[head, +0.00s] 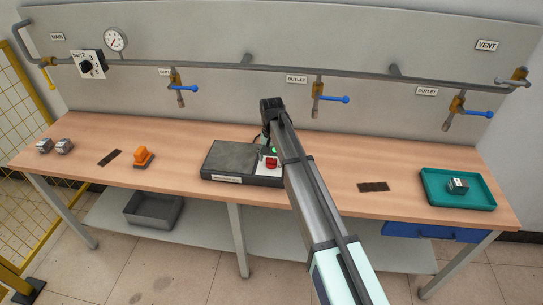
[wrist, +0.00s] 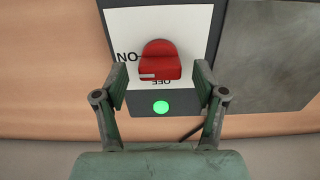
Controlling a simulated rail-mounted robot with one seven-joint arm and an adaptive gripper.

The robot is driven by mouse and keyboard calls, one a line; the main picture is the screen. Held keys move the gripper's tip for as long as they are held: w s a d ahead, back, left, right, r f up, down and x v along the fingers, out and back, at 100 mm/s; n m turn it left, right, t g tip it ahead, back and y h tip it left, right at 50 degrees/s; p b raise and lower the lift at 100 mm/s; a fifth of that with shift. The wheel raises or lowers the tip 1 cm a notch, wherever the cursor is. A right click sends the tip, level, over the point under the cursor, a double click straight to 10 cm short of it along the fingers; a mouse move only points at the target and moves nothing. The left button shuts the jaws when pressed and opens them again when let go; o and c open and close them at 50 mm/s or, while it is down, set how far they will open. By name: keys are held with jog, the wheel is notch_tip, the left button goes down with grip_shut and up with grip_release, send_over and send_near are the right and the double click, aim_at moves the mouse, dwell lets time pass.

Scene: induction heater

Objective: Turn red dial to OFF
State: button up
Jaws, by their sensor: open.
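The red dial (wrist: 160,62) sits on a white plate (wrist: 122,22) in the wrist view, with an ON label at its left and an OFF label below it, both upside down. A small white mark on the dial is at its lower left, on the ON side. A green light (wrist: 160,107) glows below the plate. My gripper (wrist: 159,82) is open, its fingers to either side of the dial's lower edge, with no visible contact. In the head view the red dial (head: 271,163) shows on the heater (head: 232,158); my arm hides most of my gripper.
An orange object (head: 143,156) and small metal blocks (head: 55,146) lie on the left of the wooden table (head: 190,150). A teal tray (head: 450,201) holding a metal block (head: 458,185) is at the right. Pipes with blue-handled valves (head: 335,99) run along the back wall.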

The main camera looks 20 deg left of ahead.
jog(key=shift+f, duration=0.3)
jog(key=c, duration=1.1)
jog(key=shift+c, duration=0.2)
